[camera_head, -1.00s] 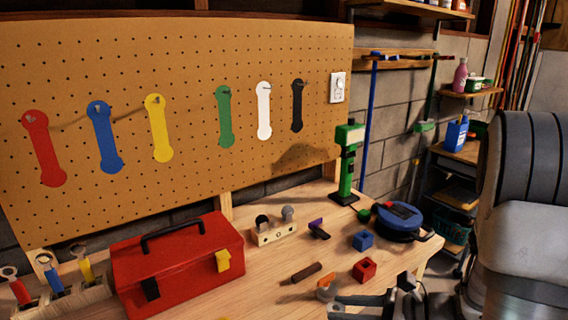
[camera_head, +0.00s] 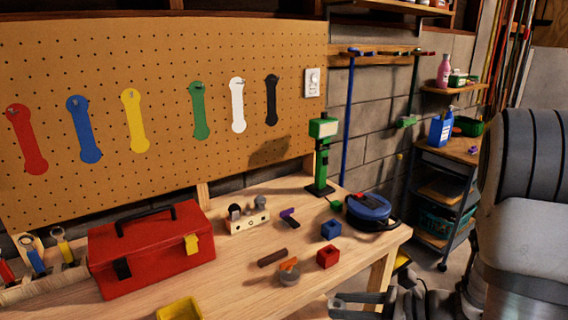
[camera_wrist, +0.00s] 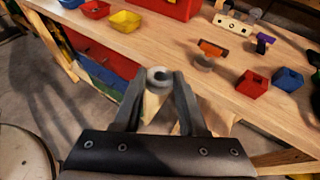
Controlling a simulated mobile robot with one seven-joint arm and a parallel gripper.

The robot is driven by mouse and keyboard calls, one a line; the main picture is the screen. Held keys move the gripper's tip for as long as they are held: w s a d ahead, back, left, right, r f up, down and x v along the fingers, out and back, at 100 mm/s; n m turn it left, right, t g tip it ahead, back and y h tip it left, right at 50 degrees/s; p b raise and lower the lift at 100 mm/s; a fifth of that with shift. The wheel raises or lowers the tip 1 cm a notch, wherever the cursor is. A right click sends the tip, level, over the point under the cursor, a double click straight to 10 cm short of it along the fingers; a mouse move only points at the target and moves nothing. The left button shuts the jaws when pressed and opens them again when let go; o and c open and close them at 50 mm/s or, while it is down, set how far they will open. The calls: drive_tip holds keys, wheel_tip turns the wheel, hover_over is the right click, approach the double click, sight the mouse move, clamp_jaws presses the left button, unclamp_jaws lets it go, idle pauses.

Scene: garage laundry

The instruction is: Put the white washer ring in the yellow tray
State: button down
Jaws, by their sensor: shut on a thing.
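My gripper (camera_wrist: 158,82) is shut on the white washer ring (camera_wrist: 159,73), which sits between the fingertips with its hole showing in the wrist view. In that view, the ring appears in front of the bench's front edge. My gripper (camera_head: 345,301) also shows at the bottom of the head view, where I cannot make out the ring clearly. The yellow tray (camera_wrist: 125,21) lies on the bench, up and left of my gripper in the wrist view. Its rim also shows at the bottom edge of the head view (camera_head: 180,309), partly cut off.
A red toolbox (camera_head: 150,250) stands on the bench. A grey round piece (camera_head: 289,273) with an orange block, a red cube (camera_head: 328,257) and a blue cube (camera_head: 331,230) lie to its right. A red tray (camera_wrist: 96,9) is beside the yellow tray. Coloured drawers (camera_wrist: 90,58) are below the bench.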

drive_tip(key=w+d+f+m+t+h, duration=0.1)
drive_tip(key=w+f+m+t+h, duration=0.4)
drive_tip(key=w, duration=0.4)
drive_tip(key=shift+w+d+f+m+t+h, duration=0.3)
drive_tip(key=shift+f+m+t, duration=0.2)
drive_tip(key=shift+f+m, duration=0.45)
drive_tip(key=shift+r, duration=0.1)
